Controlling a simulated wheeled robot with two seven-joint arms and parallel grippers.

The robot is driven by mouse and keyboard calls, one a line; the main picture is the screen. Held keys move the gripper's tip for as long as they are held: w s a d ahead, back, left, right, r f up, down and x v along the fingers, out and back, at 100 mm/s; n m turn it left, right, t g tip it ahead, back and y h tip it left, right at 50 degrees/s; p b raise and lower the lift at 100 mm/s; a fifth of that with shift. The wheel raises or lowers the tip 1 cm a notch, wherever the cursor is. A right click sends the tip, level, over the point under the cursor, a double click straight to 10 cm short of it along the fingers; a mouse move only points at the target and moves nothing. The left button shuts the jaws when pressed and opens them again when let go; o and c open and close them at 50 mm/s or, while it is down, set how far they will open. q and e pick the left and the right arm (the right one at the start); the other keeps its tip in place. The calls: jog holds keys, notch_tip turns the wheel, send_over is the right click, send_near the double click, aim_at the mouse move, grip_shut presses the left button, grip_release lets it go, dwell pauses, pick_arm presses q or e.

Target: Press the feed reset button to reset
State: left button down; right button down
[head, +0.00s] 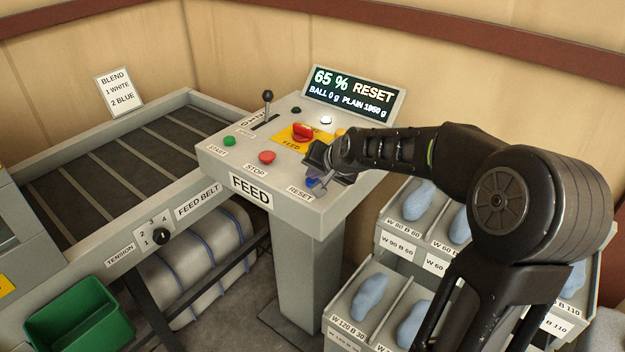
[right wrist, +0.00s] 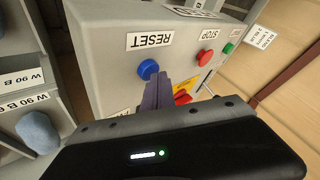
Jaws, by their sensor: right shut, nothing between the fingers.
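The feed console (head: 215,158) stands in the middle of the head view, with a display (head: 352,92) reading 65 % RESET. The blue reset button (right wrist: 148,69) shows by the RESET label in the right wrist view. In the head view a bit of the blue button (head: 311,182) shows, partly hidden by my right gripper (head: 318,185). My right gripper's fingers (right wrist: 157,95) are shut and empty. Their tips are just beside the button in the right wrist view; I cannot tell whether they touch it. My left gripper is out of view.
A red stop button (head: 267,157), a green start button (head: 229,141), a red rotary switch (head: 302,132) and a black lever (head: 267,97) are on the console. A feed belt (head: 110,165) lies to the left. Bins with blue pillows (head: 368,298) stand at the lower right.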

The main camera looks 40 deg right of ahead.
aim_at(314, 182)
jog(key=shift+f, duration=0.25)
jog(key=shift+r, duration=0.1)
jog(key=shift+r+p, duration=0.8)
jog(key=shift+r, duration=0.1)
notch_tip(314, 182, up, 5)
jog(key=p, duration=0.4)
dwell(1.0)
